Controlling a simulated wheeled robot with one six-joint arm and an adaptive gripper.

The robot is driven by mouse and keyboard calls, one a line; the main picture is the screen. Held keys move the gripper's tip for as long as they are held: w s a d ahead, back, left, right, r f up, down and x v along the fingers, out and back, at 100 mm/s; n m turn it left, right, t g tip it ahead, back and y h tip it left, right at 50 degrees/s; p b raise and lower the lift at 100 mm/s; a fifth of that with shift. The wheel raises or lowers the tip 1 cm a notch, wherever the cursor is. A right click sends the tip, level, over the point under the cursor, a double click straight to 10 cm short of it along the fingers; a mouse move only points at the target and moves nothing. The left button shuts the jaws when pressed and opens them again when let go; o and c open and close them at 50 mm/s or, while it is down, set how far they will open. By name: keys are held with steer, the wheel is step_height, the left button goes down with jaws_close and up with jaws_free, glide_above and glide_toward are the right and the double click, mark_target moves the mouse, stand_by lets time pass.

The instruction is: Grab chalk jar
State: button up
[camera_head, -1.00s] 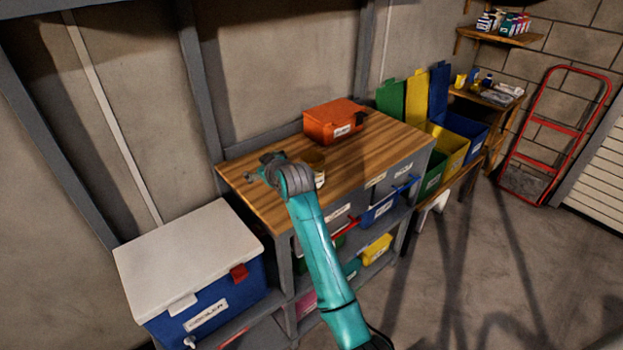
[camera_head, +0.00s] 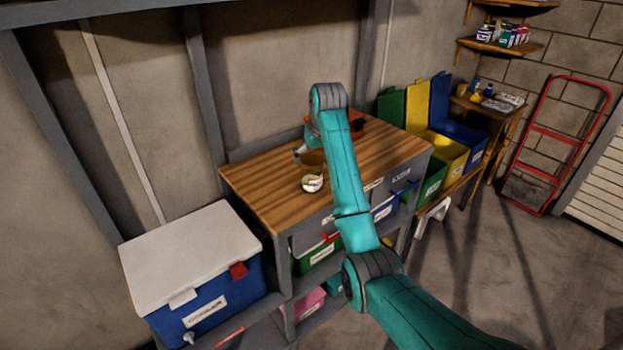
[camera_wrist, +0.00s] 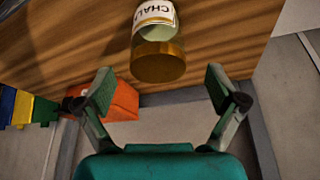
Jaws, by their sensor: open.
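My gripper (camera_wrist: 162,84) is open and empty. Its two fingers are spread on either side below the lid in the picture, apart from the jar. In the head view my gripper is mostly hidden behind my arm, by the jar's far side.
An orange box (camera_wrist: 122,100) sits on the worktop toward the wall, mostly hidden by my arm in the head view. Green, yellow and blue bins (camera_head: 452,150) stand to the right. A white-lidded cooler (camera_head: 190,255) is at the left. The worktop's left part is clear.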

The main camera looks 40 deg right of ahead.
mark_target(312, 169)
steer(key=shift+x, duration=3.55)
steer(key=shift+d+r, duration=0.1)
steer(key=shift+d, duration=0.1)
steer(key=c, duration=1.3)
